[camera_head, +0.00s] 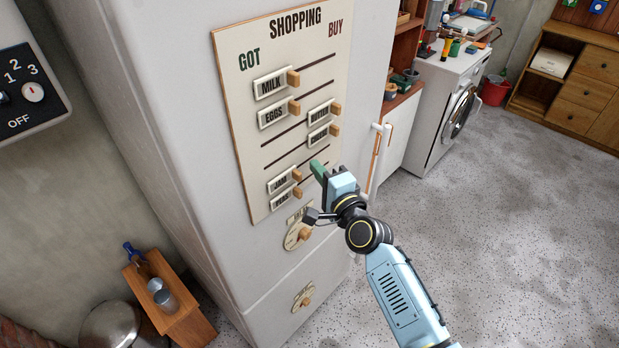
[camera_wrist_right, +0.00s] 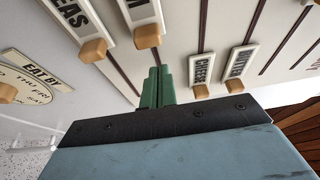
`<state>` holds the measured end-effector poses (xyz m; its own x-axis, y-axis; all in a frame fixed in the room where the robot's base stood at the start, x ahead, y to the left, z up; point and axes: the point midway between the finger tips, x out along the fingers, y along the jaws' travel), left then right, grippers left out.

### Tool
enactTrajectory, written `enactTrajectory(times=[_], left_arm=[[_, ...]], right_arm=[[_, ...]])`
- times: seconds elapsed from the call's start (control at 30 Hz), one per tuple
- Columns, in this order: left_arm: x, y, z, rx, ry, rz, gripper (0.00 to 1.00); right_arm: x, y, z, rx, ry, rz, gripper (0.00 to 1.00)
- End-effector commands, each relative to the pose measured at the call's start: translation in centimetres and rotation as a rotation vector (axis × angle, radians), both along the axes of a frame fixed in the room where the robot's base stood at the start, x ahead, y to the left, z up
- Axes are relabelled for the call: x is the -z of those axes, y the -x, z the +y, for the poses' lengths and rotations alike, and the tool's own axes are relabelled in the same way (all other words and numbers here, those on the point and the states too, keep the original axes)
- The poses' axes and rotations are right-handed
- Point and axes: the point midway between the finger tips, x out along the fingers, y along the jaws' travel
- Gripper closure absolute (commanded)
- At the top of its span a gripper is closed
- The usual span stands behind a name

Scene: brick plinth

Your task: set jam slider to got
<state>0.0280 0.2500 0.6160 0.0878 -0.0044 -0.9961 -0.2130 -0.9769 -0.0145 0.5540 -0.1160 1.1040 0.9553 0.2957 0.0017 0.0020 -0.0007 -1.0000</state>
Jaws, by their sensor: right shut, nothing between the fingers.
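The shopping board (camera_head: 243,100) is on the white fridge door, with GOT at its left and BUY at its right. The jam slider (camera_head: 279,183) is at the left, GOT end of its slot, just above the peas slider (camera_head: 281,198). Its wooden knob also shows in the right wrist view (camera_wrist_right: 148,36). My right gripper (camera_head: 317,169) is shut and empty, to the right of the jam knob and apart from it. Its green fingers show together in the right wrist view (camera_wrist_right: 157,86). My left gripper is not in view.
The milk slider (camera_head: 271,84) and eggs slider (camera_head: 273,115) are at the left. Two sliders (camera_head: 321,113) are at the right, above my gripper. A round dial (camera_head: 296,233) is below the board. A washing machine (camera_head: 447,105) stands behind at the right.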

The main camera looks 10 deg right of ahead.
Motion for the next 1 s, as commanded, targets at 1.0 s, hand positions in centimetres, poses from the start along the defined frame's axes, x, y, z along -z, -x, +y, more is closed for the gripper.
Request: enactTrajectory(times=[1.0], left_arm=[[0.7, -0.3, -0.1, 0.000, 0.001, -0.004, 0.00]], right_arm=[[0.0, 9.4, -3.5, 0.006, 0.001, -0.001, 1.00]])
